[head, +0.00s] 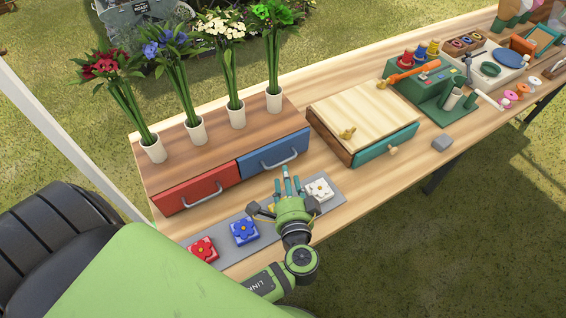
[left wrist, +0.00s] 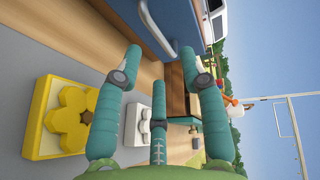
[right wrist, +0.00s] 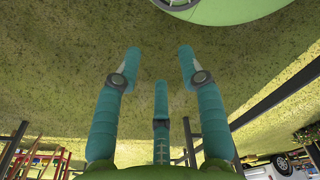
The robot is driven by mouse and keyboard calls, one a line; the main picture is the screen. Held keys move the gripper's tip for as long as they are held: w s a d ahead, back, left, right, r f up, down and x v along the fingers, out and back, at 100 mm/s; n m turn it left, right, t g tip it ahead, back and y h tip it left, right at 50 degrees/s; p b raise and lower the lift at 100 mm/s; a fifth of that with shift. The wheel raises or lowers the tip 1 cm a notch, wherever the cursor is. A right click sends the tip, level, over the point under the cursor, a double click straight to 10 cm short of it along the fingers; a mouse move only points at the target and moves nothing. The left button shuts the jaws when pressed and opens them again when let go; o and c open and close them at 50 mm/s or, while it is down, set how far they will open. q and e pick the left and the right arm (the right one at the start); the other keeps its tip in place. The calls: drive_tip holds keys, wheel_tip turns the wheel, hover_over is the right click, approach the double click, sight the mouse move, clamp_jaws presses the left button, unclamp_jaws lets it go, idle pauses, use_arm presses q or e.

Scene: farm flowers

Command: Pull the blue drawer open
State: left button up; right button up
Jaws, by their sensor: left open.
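The blue drawer (head: 251,169) is shut, beside the red drawer (head: 190,193) in a wooden chest. Its grey bar handle (head: 281,163) runs across its front. In the left wrist view the blue front (left wrist: 178,14) and the handle (left wrist: 154,28) are at the top, just beyond the fingertips. My left gripper (head: 287,181) is open and empty, in front of the drawer and slightly short of the handle, with a gap between. My right gripper (right wrist: 160,68) shows only in the right wrist view, open and empty over grass.
A grey mat (head: 222,232) before the chest holds flower tiles: red (head: 203,249), blue (head: 244,231) and white (head: 319,190). A yellow flower tile (left wrist: 70,118) shows close to my left fingers. Vases of flowers (head: 238,117) stand on the chest. A wooden box (head: 365,115) stands to the right.

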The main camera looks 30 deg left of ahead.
use_arm(q)
drive_tip(key=p+x, duration=0.1)
drive_tip(key=x, duration=0.4)
drive_tip(key=shift+r, duration=0.1)
drive_tip(key=shift+w+a, duration=0.1)
drive_tip(key=shift+a, duration=0.1)
clamp_jaws()
use_arm(e)
drive_tip(key=shift+s+d+r, duration=0.45)
drive_tip(key=shift+s+r, duration=0.2)
drive_tip(key=shift+r, duration=0.2)
